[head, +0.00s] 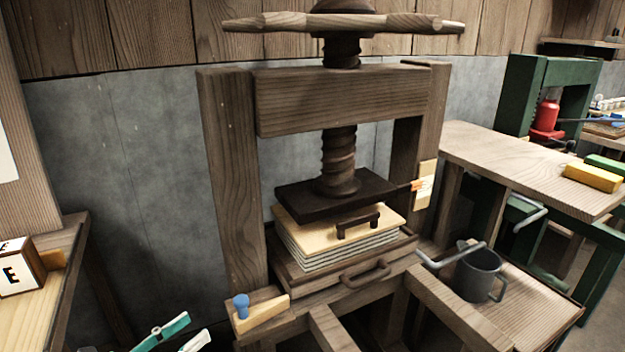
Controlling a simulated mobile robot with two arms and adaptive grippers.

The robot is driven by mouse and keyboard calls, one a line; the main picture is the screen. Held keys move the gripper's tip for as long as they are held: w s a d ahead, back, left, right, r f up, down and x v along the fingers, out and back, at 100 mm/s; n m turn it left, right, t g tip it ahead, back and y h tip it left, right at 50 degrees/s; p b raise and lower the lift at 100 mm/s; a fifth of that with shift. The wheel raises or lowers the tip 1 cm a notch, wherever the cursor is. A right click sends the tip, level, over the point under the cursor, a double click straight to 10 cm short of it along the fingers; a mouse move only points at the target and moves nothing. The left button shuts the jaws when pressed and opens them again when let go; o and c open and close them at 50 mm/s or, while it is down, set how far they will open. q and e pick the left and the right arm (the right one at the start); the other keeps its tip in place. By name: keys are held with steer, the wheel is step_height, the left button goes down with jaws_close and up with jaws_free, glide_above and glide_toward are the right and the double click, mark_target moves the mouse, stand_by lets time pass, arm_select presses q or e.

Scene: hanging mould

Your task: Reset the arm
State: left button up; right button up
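My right gripper is not in view.
A stack of boards (350,240) lies under the dark press plate (340,193), on a base with a handle (365,273). A wedge with a blue knob (262,312) is at the front left. A grey mug (478,274) stands on the right bench. A letter block (20,267) is far left.

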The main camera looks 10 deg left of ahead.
arm_select(q)
steer(key=w+a+f+n+t+y, duration=0.25)
steer(key=a+f+n+y, duration=0.55)
steer(key=n, duration=0.9)
steer(key=s+f+n+g+y, duration=0.4)
steer(key=f+n+g+y, duration=0.15)
steer(key=f+n, duration=0.6)
steer(key=s+d+f+n+g+h, duration=0.4)
steer(key=s+d+f+n+g, duration=0.65)
steer(key=s+d+f, duration=0.65)
steer(key=s+a+f+p, duration=0.2)
steer(key=s+f+p, duration=0.1)
steer(key=s+p, duration=0.6)
steer(key=s+a+f+g+p, duration=0.1)
steer(key=s+f+p, duration=0.3)
steer(key=s+p, duration=0.5)
steer(key=shift+s+a+f, duration=0.25)
steer(key=shift+s+a, duration=0.1)
steer(key=shift+s, duration=0.55)
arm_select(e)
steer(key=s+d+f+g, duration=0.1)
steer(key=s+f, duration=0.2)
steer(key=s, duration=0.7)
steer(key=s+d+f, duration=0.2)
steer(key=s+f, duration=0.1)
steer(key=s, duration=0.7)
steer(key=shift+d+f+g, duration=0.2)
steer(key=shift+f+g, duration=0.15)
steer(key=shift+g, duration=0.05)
